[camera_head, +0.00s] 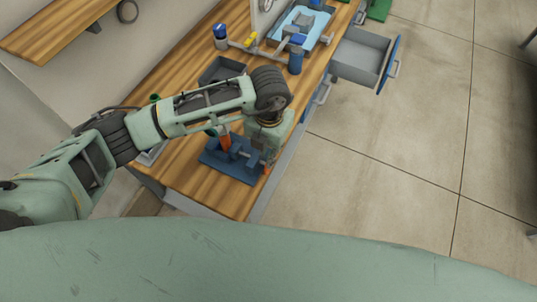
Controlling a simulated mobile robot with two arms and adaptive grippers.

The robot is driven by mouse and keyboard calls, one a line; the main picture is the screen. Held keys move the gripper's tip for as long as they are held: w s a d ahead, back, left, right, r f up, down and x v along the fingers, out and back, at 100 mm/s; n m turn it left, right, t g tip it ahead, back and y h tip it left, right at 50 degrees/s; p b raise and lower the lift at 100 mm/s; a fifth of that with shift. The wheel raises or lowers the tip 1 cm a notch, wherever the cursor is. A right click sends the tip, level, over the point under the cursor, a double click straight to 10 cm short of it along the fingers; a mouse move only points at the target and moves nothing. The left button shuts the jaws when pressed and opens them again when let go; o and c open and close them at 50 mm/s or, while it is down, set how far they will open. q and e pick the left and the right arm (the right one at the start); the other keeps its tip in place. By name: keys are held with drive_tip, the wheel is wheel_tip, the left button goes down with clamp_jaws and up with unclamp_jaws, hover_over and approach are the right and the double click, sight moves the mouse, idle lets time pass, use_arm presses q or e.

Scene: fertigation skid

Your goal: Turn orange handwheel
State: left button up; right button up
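My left arm comes in from the left over the wooden bench, and its wrist bends down at the blue fixture (222,165) near the bench's front end. My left gripper (262,162) is low over the fixture's right side, mostly hidden by its own wrist; whether its fingers are open or shut does not show. An orange part (226,142) stands on the fixture just left of the gripper, partly covered by the arm. A small orange spot shows by the fingertips. I cannot tell which is the handwheel's rim. My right gripper is not in view.
A dark tray (222,70) lies on the bench behind the arm. Blue and grey pipework with yellow parts (250,40) stands farther back. An open drawer (362,57) sticks out from the bench's right side. The floor (400,140) to the right is clear.

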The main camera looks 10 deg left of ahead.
sight(265, 164)
use_arm(q)
wheel_tip(265, 164, down, 4)
drive_tip(key=shift+r+p, duration=0.1)
drive_tip(key=shift+p, duration=0.55)
drive_tip(key=shift+f, duration=0.8)
drive_tip(key=c, duration=0.3)
clamp_jaws()
